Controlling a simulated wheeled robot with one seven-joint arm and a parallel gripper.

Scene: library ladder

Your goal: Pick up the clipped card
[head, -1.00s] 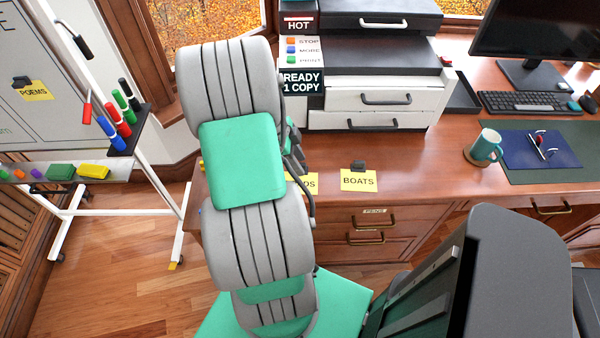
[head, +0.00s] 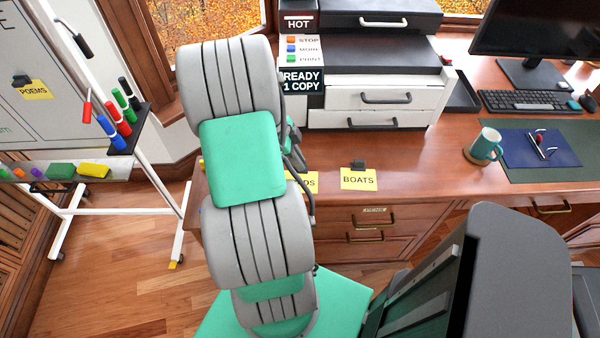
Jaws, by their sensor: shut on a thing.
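A yellow clipped card (head: 305,182) lies at the desk's front edge, lettered "OS" where it shows. My arm hides its left part and its clip. A second yellow card reading BOATS (head: 358,180), with a dark clip on top, lies to its right in full view. My gripper (head: 297,152) shows only as dark parts at the right side of my grey and green arm, just above the partly hidden card. It is shut; its fingertips and the exact grip are hidden. A third clipped card reading POEMS (head: 34,90) is on the whiteboard.
A printer (head: 375,75) stands at the back of the wooden desk (head: 425,150). A teal mug (head: 484,147), blue folder (head: 540,148), keyboard (head: 530,102) and monitor are at the right. The desk right of BOATS is clear.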

